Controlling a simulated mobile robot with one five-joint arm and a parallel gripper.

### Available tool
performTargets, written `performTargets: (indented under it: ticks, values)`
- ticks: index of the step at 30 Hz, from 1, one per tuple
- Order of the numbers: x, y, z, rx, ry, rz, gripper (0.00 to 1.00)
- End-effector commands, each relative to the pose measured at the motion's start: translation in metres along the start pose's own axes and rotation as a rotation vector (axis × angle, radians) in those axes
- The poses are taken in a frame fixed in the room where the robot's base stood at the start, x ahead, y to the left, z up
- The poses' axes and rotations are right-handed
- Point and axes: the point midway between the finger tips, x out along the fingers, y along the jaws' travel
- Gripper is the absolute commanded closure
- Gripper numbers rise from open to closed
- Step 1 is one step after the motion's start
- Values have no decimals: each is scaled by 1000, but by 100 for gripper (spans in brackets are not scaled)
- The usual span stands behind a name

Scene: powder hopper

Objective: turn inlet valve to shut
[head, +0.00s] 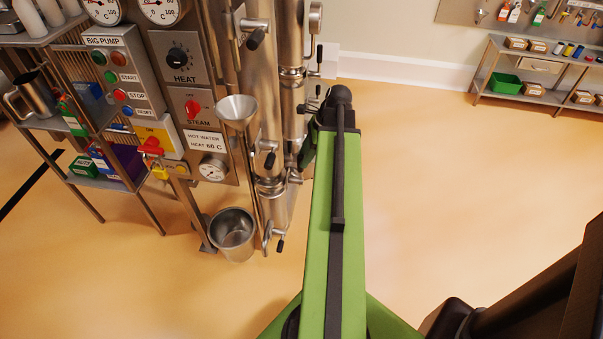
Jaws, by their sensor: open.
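No label marks an inlet valve in the head view. Several small valves with dark-tipped handles sit on the steel pipework left of my arm: an upper valve handle (256,39), a right-hand valve handle (319,53), a middle valve handle (270,159) and a low valve handle (280,244). I cannot tell which is the inlet valve, or whether any is open or shut. A steel funnel (237,109) stands in front of the pipes. My green arm reaches forward to the right of the pipes. My gripper does not show; the arm hides what lies behind it.
A control panel (122,77) with buttons, gauges and a red switch stands left of the pipes. A steel bucket (232,236) is on the floor below the funnel. A rack (95,178) stands at left, a shelf (520,97) at back right.

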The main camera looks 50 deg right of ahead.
Motion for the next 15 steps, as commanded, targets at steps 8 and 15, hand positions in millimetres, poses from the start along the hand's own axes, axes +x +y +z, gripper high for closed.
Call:
performTargets:
  ticks: [8, 15]
  values:
    - [36, 0, -1, 1, 0, 0, 57]
    - [36, 0, 0, 1, 0, 0, 57]
